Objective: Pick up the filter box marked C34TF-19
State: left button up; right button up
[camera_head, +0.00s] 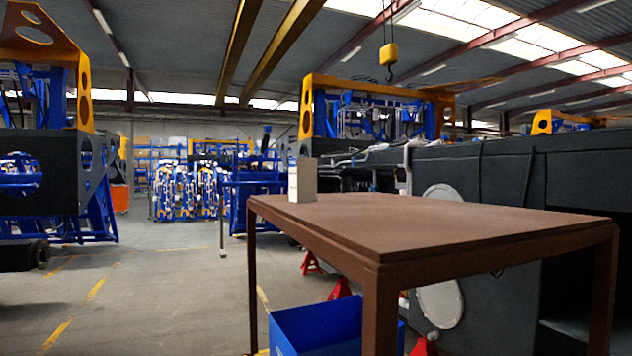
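A small white box (303,181) stands upright on the brown table (420,222), near its far left corner. It is the only box on the table top. No marking is legible on it from here, so I cannot tell whether it reads C34TF-19. Neither of my grippers shows in the head view.
A blue bin (312,328) sits on the floor under the table. A dark chassis (500,185) stands close behind and right of the table. Red stands (311,263) are on the floor below it. The grey floor (150,300) left of the table is open.

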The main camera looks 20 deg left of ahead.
aim_at(302, 171)
jog(key=j+z, duration=0.35)
jog(key=j, duration=0.3)
jog(key=j+z, duration=0.3)
jog(key=j, duration=0.35)
jog(key=j+z, duration=0.35)
jog(key=j, duration=0.25)
